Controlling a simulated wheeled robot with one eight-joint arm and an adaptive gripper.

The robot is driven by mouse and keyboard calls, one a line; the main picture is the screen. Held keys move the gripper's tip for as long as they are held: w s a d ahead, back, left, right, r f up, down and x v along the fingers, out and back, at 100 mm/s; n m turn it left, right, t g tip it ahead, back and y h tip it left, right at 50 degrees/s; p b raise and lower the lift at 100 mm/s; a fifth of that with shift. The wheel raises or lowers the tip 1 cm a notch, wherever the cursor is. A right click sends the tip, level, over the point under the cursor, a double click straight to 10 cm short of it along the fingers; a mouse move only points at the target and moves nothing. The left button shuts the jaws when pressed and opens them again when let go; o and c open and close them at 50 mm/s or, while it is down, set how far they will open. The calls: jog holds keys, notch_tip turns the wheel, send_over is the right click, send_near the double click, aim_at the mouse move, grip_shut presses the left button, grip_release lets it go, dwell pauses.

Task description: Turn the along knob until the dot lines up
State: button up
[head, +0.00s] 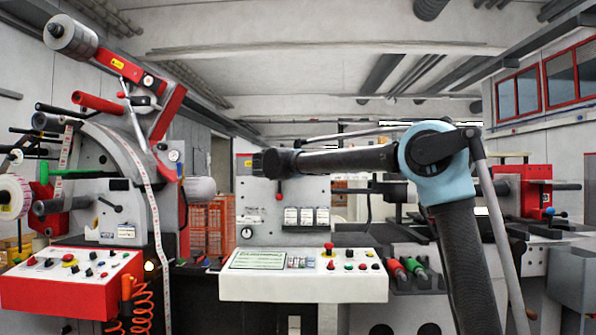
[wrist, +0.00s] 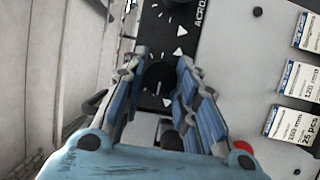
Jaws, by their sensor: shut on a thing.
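In the wrist view, a round black knob (wrist: 160,76) sits between the blue-padded fingers of my gripper (wrist: 158,85), which is shut on it. The knob is on a black plate (wrist: 158,45) with white triangle marks around it. Its name is not readable here, and no dot on it can be made out. In the head view, my gripper (head: 270,163) is at the upper left of the grey upright panel (head: 300,190), hiding the knob.
Several blue-and-white labels (wrist: 299,80) line the right of the wrist view. A red knob (wrist: 243,148) lies just right of my gripper. In the head view, a white control box (head: 300,288) juts out below, and the rewinder (head: 120,190) stands left.

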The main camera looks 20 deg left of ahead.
jog(key=shift+f, duration=0.15)
jog(key=o, duration=1.1)
jog(key=shift+c, duration=0.2)
jog(key=shift+s, duration=0.15)
jog(key=s+a, duration=0.2)
jog(key=s, duration=0.9)
jog(key=shift+s, duration=0.25)
